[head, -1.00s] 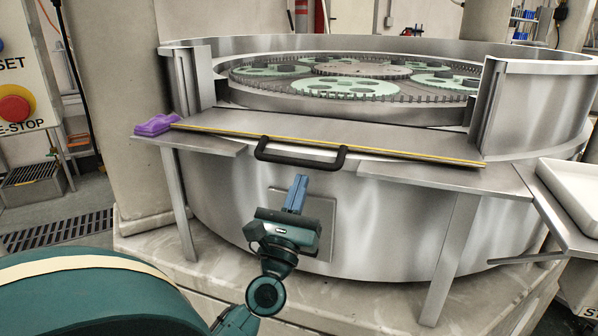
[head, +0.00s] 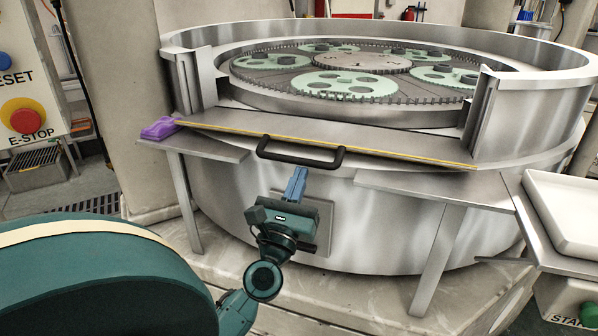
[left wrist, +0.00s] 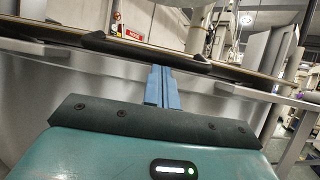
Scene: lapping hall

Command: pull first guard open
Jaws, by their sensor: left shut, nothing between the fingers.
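The first guard (head: 390,143) is a metal panel with a yellow front edge, lying nearly flat across the gap between two posts of the round lapping machine. Its black bar handle (head: 301,159) sticks out from the front edge. My left gripper (head: 297,174) is shut and empty, its blue fingers pointing up just below the handle, apparently apart from it. In the left wrist view the fingers (left wrist: 160,78) end close under the dark handle (left wrist: 140,48); I cannot tell whether they touch. The guard's edge (left wrist: 235,75) runs across that view. My right gripper is not in view.
A purple cloth (head: 160,128) lies on the left front ledge (head: 205,149). A right ledge (head: 440,190) and a white tray (head: 570,210) stand to the right. A panel with a red E-stop button (head: 25,117) is at the left. Green carriers (head: 345,86) lie inside the machine.

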